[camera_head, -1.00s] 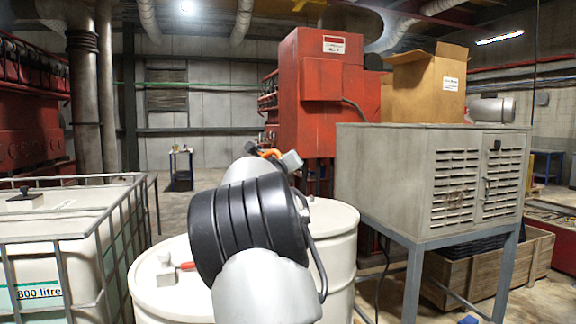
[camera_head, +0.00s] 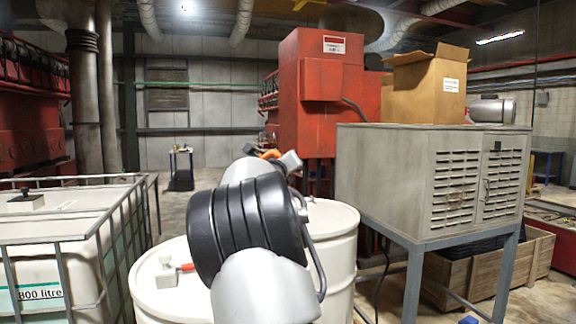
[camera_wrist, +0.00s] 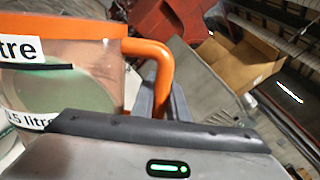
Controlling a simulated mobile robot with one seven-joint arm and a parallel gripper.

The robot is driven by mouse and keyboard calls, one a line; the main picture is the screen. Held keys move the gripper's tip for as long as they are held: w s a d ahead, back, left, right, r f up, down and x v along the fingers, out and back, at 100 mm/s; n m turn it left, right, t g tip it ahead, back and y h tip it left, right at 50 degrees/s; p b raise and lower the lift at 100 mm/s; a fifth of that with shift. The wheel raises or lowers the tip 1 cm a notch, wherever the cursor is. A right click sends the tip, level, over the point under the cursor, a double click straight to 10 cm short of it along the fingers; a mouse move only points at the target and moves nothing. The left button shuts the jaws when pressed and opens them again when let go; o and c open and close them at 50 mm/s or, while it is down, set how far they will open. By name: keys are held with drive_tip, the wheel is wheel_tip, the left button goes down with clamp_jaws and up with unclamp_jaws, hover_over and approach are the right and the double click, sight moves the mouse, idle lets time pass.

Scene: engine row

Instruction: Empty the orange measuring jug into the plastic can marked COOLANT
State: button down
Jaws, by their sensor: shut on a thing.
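The orange measuring jug (camera_wrist: 75,70) fills the left of the wrist view. It has a clear body, an orange rim and an orange handle, with labels reading "litre" and ".5 litre". Pale green liquid shows through its wall; the exact amount is unclear. My gripper (camera_wrist: 163,98) is shut on the jug's handle. In the head view my arm hides most of the jug, and only a bit of orange (camera_head: 267,153) shows beyond the wrist. I cannot make out a can marked COOLANT in either view.
Pale drums (camera_head: 335,225) stand just beyond and beside my arm, one with a small red-handled item (camera_head: 168,270) on top. A caged tank (camera_head: 70,225) is at left. A grey louvred cabinet (camera_head: 430,180) with a cardboard box (camera_head: 425,90) on it stands at right.

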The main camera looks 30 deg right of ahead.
drive_tip(key=shift+w+a+r+n+p, duration=0.2)
drive_tip(key=shift+r+n+p, duration=0.4)
drive_tip(key=shift+p, duration=0.35)
drive_tip(key=shift+w+a+r+n+p, duration=0.15)
drive_tip(key=shift+r+n+p, duration=0.45)
drive_tip(key=shift+p, duration=0.3)
idle(2.2)
drive_tip(key=shift+w+a+r+n+p, duration=0.35)
drive_tip(key=shift+n+p, duration=0.3)
drive_tip(key=shift+p, duration=0.45)
drive_tip(key=shift+w+a+r+n+p, duration=0.3)
drive_tip(key=shift+n+p, duration=0.35)
drive_tip(key=shift+p, duration=0.4)
idle(1.8)
